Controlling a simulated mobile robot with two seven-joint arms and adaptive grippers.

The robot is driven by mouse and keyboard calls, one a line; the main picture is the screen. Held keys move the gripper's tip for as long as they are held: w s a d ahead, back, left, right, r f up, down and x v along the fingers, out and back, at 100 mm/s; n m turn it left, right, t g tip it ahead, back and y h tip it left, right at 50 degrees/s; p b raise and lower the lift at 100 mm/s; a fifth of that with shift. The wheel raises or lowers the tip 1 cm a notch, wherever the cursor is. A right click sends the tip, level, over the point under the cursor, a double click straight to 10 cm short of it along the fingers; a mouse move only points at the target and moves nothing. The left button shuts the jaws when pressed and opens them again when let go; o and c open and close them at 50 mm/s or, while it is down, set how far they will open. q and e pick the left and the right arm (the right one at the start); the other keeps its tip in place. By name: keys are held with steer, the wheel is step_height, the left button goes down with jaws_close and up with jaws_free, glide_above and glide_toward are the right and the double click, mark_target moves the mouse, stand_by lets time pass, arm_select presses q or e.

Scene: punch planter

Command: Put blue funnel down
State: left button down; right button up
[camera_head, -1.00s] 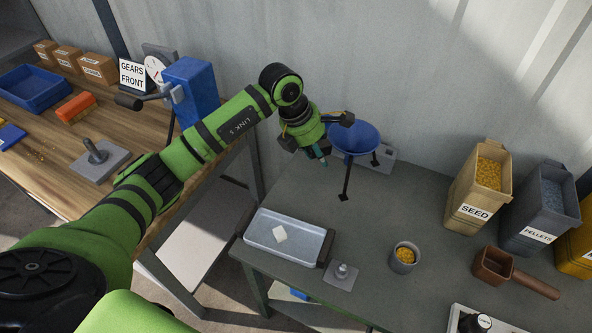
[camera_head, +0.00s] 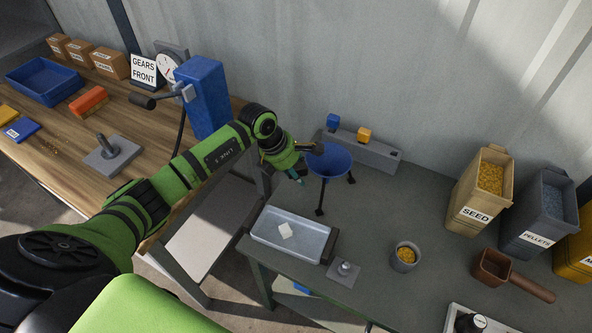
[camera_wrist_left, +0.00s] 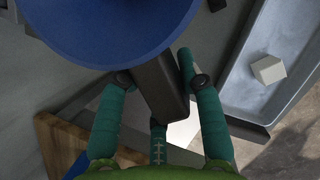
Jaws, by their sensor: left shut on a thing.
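The blue funnel (camera_head: 330,160) has dark legs with small feet and is upright over the back left part of the grey-green table (camera_head: 372,222). I cannot tell whether its feet touch the tabletop. My left gripper (camera_head: 304,166) is at the funnel's left side, shut on its dark handle. In the left wrist view the handle (camera_wrist_left: 160,88) lies between the teal fingers (camera_wrist_left: 156,82), and the blue bowl (camera_wrist_left: 110,25) fills the top left. My right gripper is out of view.
A metal tray (camera_head: 262,237) with a pale block stands in front of the funnel. A grey rail (camera_head: 372,155) with blue and yellow blocks is behind it. A cup of yellow grain (camera_head: 404,257), a seed bin (camera_head: 478,190) and a pellets bin (camera_head: 535,215) stand to the right.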

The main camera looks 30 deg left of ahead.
arm_select(q)
steer(key=c, duration=0.8)
jaws_free()
steer(key=b+v, duration=0.1)
steer(key=v, duration=1.1)
steer(key=shift+d+r, duration=0.1)
